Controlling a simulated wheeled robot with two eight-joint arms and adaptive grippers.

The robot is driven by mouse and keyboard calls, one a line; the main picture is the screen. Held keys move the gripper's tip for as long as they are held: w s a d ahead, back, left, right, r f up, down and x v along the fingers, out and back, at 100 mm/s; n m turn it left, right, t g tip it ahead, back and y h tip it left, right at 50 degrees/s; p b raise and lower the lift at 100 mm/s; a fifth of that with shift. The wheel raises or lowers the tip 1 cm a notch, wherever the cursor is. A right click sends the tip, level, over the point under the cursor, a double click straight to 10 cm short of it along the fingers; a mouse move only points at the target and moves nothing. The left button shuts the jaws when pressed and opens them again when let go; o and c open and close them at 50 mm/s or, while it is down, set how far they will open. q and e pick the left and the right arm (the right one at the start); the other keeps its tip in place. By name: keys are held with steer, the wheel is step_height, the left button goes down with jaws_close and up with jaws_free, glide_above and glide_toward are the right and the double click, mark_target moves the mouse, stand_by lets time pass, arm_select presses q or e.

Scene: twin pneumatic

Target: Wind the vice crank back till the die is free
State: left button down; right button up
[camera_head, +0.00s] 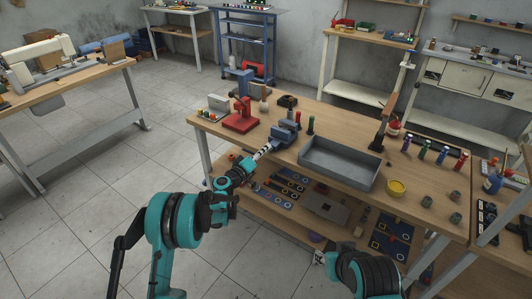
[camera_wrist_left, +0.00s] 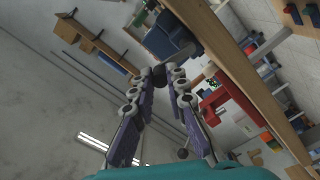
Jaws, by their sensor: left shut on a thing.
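The blue-grey vice (camera_head: 286,134) is mounted at the front edge of the wooden workbench in the head view. My left gripper (camera_head: 266,150) reaches up to its front side from the lower left. In the left wrist view the vice (camera_wrist_left: 172,38) shows as a dark blue block just beyond the fingertips (camera_wrist_left: 163,78). The left gripper is shut on a small dark part in front of the vice, seemingly the crank; the fingers hide most of it. I cannot make out the die in the jaws. My right arm shows at the bottom right of the head view, without a clear gripper.
A grey tray (camera_head: 340,162) lies right of the vice. A red press (camera_head: 241,117) stands to its left. A lower shelf (camera_head: 250,207) holds flat parts.

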arm_select(q)
steer(key=shift+w+a+f+n, duration=0.1)
steer(key=shift+w+a+n, duration=0.25)
steer(key=shift+n, duration=0.85)
steer(key=shift+w+a+n, duration=0.2)
steer(key=shift+a+n, duration=0.25)
steer(key=shift+n, duration=0.75)
steer(key=shift+w+a+f+n, duration=0.1)
steer(key=shift+w+a+n, duration=0.25)
steer(key=shift+n, duration=0.85)
steer(key=c, duration=1.5)
jaws_free()
steer(key=shift+a, duration=0.1)
steer(key=v, duration=1.2)
